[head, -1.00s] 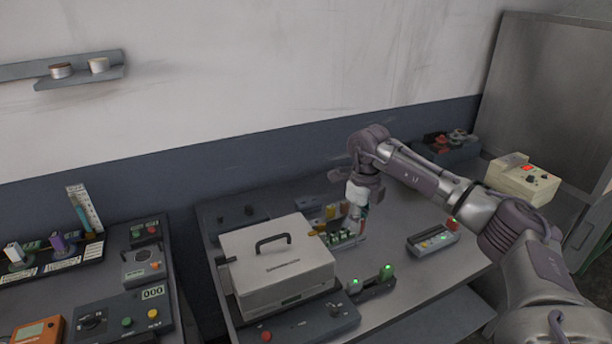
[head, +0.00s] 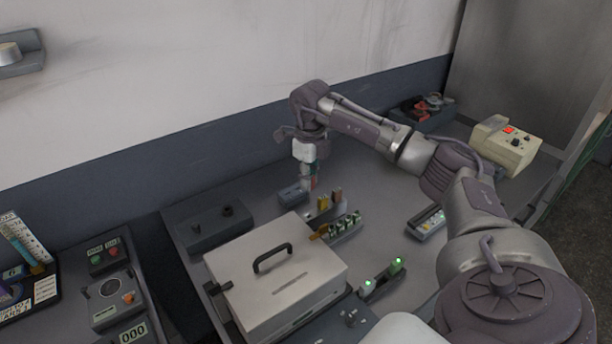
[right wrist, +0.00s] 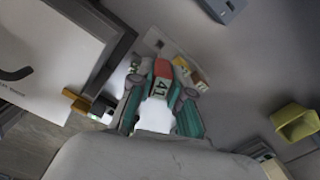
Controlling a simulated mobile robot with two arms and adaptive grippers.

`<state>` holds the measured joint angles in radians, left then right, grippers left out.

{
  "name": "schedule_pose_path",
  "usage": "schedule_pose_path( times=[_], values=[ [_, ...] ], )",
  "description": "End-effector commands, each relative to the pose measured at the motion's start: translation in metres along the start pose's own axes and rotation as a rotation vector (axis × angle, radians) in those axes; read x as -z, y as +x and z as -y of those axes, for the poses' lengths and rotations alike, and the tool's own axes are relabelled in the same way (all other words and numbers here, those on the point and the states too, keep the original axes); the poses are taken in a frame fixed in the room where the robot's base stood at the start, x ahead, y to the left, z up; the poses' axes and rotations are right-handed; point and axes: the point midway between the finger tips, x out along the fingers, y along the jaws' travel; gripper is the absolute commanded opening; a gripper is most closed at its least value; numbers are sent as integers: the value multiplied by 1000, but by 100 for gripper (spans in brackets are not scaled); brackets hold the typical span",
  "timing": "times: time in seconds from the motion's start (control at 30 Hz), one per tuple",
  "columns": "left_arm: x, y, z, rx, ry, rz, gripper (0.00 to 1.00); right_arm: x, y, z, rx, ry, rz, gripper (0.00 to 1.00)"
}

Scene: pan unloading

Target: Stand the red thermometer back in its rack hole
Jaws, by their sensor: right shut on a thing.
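My right gripper (head: 308,183) points down at the back of the middle bench, beside a small grey rack (head: 290,194). Its teal fingers (right wrist: 161,100) are shut on the red thermometer (right wrist: 161,68), which has a red end and a pale label reading 41. In the head view the thermometer is mostly hidden by the fingers. In the right wrist view the rack (right wrist: 150,38) shows a dark hole just beyond the red end. Yellow and brown pieces (head: 323,202) stand at the rack's near side. I cannot tell whether the thermometer touches the rack. My left gripper is not in view.
A pale box with a black handle (head: 275,275) stands in front of the rack. A grey box (head: 205,230) lies at the left.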

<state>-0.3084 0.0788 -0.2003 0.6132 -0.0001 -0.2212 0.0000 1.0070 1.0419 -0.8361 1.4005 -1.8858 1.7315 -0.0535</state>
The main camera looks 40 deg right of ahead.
Motion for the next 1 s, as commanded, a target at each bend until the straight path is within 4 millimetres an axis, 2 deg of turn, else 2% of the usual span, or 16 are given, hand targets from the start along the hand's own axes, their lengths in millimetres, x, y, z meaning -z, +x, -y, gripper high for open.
schedule_pose_path(
  times=[0.17, 0.5, 0.83, 1.0],
  values=[
    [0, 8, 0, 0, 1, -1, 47, 0, 9, 0, 0, 0, 0, 0],
    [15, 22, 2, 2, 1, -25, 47, 0, 26, 0, 0, 0, 0, 0],
    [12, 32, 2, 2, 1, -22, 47, 1, 42, 0, 0, 0, -1, 0],
    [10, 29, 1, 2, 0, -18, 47, 1, 39, 0, 0, 0, 0, 0]
  ],
)
